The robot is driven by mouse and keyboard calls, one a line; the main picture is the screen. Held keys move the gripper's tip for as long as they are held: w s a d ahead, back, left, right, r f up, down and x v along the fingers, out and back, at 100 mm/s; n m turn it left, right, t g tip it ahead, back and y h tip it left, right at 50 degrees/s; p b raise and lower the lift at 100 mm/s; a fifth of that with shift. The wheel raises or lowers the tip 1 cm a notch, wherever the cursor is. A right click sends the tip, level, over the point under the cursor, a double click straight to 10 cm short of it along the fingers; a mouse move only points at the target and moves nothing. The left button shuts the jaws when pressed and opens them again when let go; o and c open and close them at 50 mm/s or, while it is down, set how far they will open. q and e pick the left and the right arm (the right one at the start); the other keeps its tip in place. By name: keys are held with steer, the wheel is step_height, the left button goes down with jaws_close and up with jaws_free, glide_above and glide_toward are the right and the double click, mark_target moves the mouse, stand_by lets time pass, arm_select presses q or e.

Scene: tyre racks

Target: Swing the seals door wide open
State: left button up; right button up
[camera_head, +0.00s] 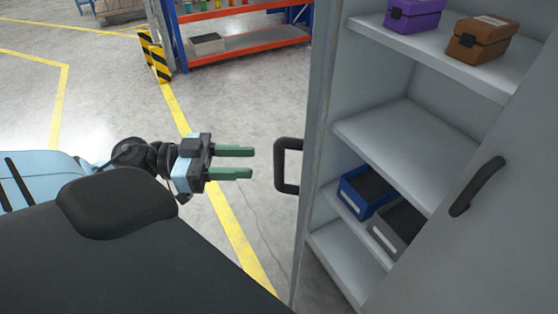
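A grey cabinet (395,135) stands open on the right side of the head view. Its left door (312,170) stands out nearly edge-on, with a black handle (287,166) on its outer face. Its right door (500,240) covers the right part of the cabinet and has a black handle (477,187). I cannot tell which door is the seals door; no label shows. My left gripper (252,162) points right toward the left door's handle, its two green fingers apart and empty. A gap shows between fingertips and handle. My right gripper is not in view.
A purple case (414,15) and a brown case (481,38) sit on the upper shelf. A blue bin (366,191) and a grey bin (398,229) sit lower. An orange-edged rack (250,46) stands behind. The floor left of the door is clear.

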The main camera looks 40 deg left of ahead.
mark_target(278, 162)
arm_select(q)
steer(key=shift+x, duration=3.75)
steer(key=shift+c, duration=0.3)
jaws_close()
